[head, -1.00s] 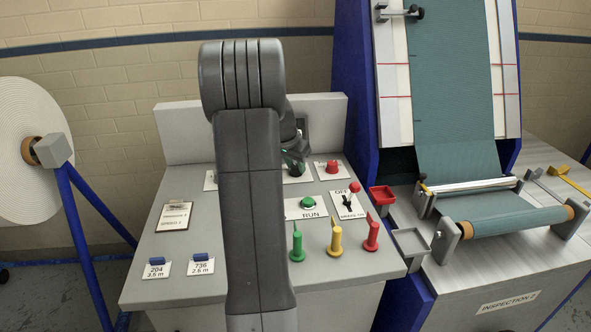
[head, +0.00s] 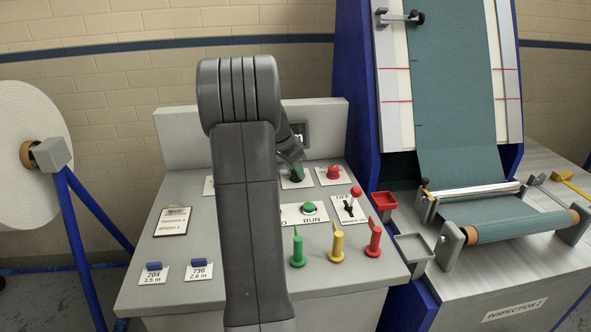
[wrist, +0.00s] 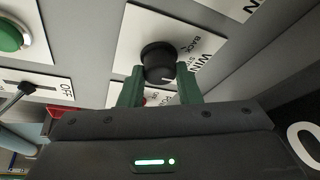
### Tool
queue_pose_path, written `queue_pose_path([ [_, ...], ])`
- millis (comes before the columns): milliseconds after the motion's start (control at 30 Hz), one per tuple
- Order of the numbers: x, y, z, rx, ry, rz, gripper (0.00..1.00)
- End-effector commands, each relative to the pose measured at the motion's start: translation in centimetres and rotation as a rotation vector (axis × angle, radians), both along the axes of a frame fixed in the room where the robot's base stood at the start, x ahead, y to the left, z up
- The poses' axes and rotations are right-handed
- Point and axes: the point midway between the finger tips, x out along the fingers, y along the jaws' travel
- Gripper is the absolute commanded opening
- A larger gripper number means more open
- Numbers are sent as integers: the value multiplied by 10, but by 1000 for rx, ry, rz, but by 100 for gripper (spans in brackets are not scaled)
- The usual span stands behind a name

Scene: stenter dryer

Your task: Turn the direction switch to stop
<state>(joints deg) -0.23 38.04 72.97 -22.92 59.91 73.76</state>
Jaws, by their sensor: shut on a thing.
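The direction switch is a round black knob (wrist: 157,60) on a white plate (wrist: 128,45) in the wrist view. The words BACK, STOP and WIND, partly cut by the knob and fingers, are printed beside it. A short pale mark shows on the knob's lower right, but which word it lines up with I cannot tell. My gripper (wrist: 159,84) has its two green fingers on either side of the knob, shut on it. In the head view my gripper (head: 291,173) is down at the back of the desk, partly behind my arm, and hides most of the switch.
A red button (head: 333,172) stands right of the switch. Green (head: 297,248), yellow (head: 336,243) and red (head: 374,237) pointed pegs line the desk front.

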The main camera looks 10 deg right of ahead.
Motion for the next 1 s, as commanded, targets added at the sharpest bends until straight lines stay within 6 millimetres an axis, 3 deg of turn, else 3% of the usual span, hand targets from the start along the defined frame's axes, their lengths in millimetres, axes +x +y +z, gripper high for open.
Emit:
queue_pose_path([
  [133, 0, 0, 0, 0, -1, 0, 8],
  [167, 0, 0, 0, 0, -1, 0, 34],
  [267, 0, 0, 0, 0, 0, 1, 52],
  [667, -1, 3, 9, 1, -3, 2, 52],
  [1000, -14, 27, 76, 0, -6, 3, 52],
])
